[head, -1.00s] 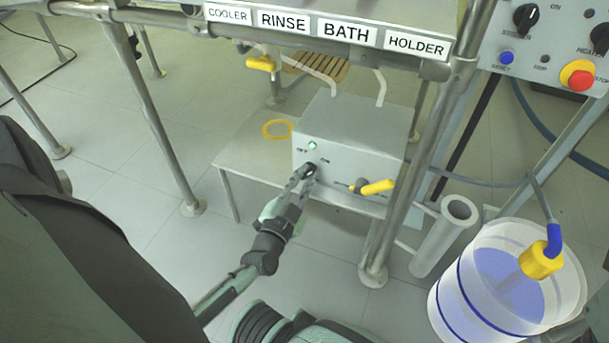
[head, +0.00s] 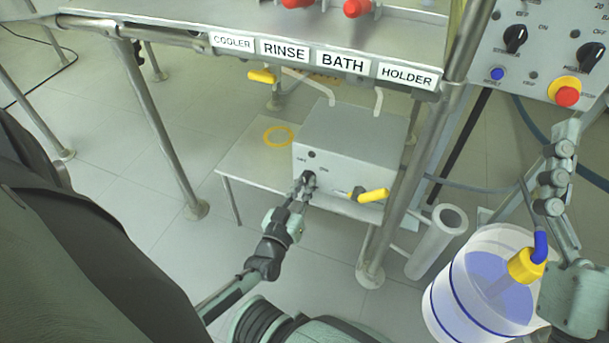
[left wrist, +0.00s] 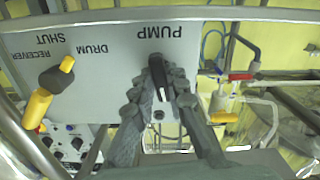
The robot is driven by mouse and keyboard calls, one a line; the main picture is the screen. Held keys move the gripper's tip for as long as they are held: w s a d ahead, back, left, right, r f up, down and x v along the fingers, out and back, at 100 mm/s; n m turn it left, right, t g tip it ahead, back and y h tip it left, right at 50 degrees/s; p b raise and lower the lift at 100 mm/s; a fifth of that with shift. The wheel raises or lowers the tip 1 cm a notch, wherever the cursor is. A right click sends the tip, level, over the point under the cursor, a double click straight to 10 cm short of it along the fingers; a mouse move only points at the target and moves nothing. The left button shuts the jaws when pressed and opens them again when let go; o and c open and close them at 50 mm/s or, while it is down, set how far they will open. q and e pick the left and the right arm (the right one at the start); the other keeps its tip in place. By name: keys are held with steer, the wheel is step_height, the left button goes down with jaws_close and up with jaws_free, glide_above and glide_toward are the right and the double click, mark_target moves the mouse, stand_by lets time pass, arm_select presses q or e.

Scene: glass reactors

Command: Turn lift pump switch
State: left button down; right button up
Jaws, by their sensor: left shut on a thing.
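The pump box (head: 350,135) is a grey case on a low shelf under the bench. In the left wrist view its panel (left wrist: 105,70) reads PUMP, DRUM, SHUT and RECEIVER, seen upside down. My left gripper (head: 305,182) is at the box's front face, shut on the black pump switch (left wrist: 160,80), which lies between its fingertips. In the head view the fingers mostly hide the switch. The small lamp (head: 312,154) above it is dark. My right gripper (head: 550,185) is at the right, above and beside the drum; its opening is unclear.
A yellow valve handle (head: 374,195) sticks out right of the switch. A bench post (head: 385,230) stands in front of the box's right end. A clear drum with blue liquid (head: 465,315) and a grey cylinder (head: 438,240) stand to the right. The labelled bench edge (head: 322,62) overhangs the box.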

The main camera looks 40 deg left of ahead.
arm_select(q)
steer(key=shift+w+a+r+n, duration=0.1)
steer(key=shift+w+r+n, duration=0.15)
steer(key=shift+n, duration=0.45)
arm_select(e)
steer(key=shift+w+a+f, duration=0.15)
steer(key=shift+w+f, duration=0.05)
steer(key=shift+f, duration=0.05)
steer(key=shift+f+g, duration=0.1)
steer(key=shift+g, duration=0.2)
arm_select(q)
steer(key=c, duration=1.5)
jaws_free()
steer(key=shift+c, duration=0.2)
arm_select(e)
steer(key=shift+w, duration=0.1)
arm_select(q)
steer(key=shift+r, duration=0.1)
step_height(320, 180, up, 10)
steer(key=shift+s+f, duration=0.1)
steer(key=shift+f, duration=0.15)
steer(key=shift+s, duration=0.1)
